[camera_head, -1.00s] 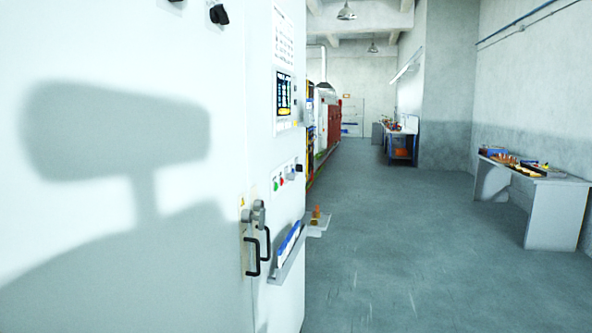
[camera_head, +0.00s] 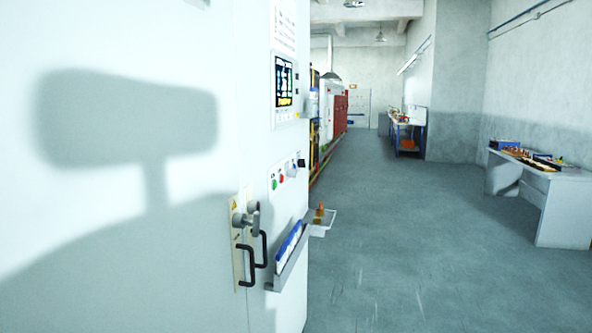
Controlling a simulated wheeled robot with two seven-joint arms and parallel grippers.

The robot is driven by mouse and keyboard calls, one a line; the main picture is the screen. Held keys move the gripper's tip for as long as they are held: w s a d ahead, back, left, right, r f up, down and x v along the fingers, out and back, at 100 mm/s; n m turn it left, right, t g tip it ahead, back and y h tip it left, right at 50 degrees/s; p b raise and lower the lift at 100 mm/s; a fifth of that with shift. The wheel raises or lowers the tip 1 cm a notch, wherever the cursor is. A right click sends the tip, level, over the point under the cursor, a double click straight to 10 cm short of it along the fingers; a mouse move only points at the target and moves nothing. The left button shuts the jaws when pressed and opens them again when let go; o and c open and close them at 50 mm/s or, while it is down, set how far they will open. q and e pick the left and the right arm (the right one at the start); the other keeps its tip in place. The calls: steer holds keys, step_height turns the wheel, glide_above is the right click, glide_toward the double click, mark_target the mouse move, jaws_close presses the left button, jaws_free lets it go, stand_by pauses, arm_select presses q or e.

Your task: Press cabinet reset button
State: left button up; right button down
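The white cabinet (camera_head: 120,240) fills the left half of the head view, close to me. On its right-hand face is a small panel with a green button (camera_head: 274,184), a red button (camera_head: 281,178) and a blue button (camera_head: 293,171). A black knob (camera_head: 301,163) sits at the panel's right end. The labels are too small to read, so I cannot tell which is the reset button. Above the panel is a lit screen (camera_head: 284,82). Neither of my grippers is in view.
Black door handles (camera_head: 246,268) and a latch (camera_head: 246,219) stick out below the panel. A holder with blue and white folders (camera_head: 289,246) and a small shelf (camera_head: 321,222) project beside them. A grey table (camera_head: 566,205) stands at right. The floor (camera_head: 400,250) between is clear.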

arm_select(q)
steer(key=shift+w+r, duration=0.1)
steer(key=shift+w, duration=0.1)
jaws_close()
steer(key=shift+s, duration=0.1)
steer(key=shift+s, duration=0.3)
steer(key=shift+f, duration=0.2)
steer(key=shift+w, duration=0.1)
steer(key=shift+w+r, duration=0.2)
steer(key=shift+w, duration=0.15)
